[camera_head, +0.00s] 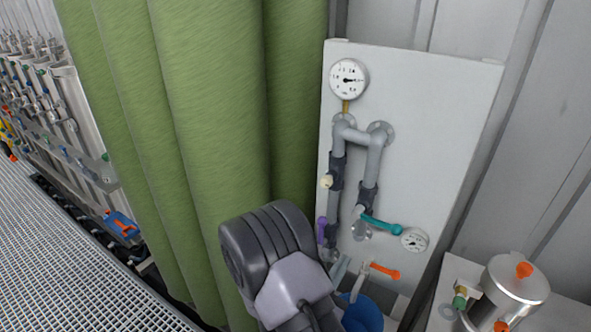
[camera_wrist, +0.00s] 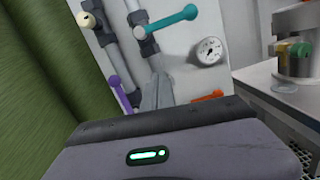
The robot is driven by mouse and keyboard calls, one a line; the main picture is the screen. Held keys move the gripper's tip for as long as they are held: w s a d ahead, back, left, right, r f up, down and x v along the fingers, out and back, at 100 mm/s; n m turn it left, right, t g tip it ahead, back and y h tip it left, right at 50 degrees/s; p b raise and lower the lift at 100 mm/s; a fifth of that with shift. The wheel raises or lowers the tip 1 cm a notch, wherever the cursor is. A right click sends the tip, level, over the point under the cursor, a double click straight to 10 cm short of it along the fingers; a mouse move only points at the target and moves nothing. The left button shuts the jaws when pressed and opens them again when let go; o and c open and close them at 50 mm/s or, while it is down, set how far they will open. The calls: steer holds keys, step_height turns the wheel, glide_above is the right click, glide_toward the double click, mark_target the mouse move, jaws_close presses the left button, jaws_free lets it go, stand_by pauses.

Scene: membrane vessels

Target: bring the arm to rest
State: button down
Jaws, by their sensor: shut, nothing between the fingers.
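My arm (camera_head: 280,265) shows in the head view as dark grey links at the bottom centre, in front of the green curtain and the lower part of a valve panel. In the wrist view, my own grey housing with a lit green indicator fills the bottom. Just above its edge, the narrow grey tips of my gripper (camera_wrist: 158,90) appear together, with nothing seen between them. They point toward the panel's pipes and levers; I cannot tell the exact gap.
The pale panel (camera_head: 440,130) carries an upper gauge (camera_head: 348,78), grey pipes, a teal lever (camera_head: 381,225), a purple lever (camera_head: 321,231) and an orange lever (camera_head: 385,271). A metal vessel (camera_head: 512,288) stands at right. The green curtain (camera_head: 205,130) hangs at left, beside metal grating (camera_head: 70,250).

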steer(key=w+r+m+g+y, duration=0.45)
steer(key=r+m+y, duration=0.25)
steer(key=m, duration=1.2)
steer(key=s+a+r+m+y+b, duration=0.1)
steer(key=s+a+r+m+y, duration=0.4)
steer(key=s+r, duration=0.1)
steer(key=s+d+r+m+g+y, duration=0.1)
steer(key=s+m+g, duration=0.4)
steer(key=s, duration=1.5)
steer(key=shift+s+r+m+y+b, duration=0.3)
steer(key=shift+m+b, duration=0.15)
steer(key=shift+m, duration=0.75)
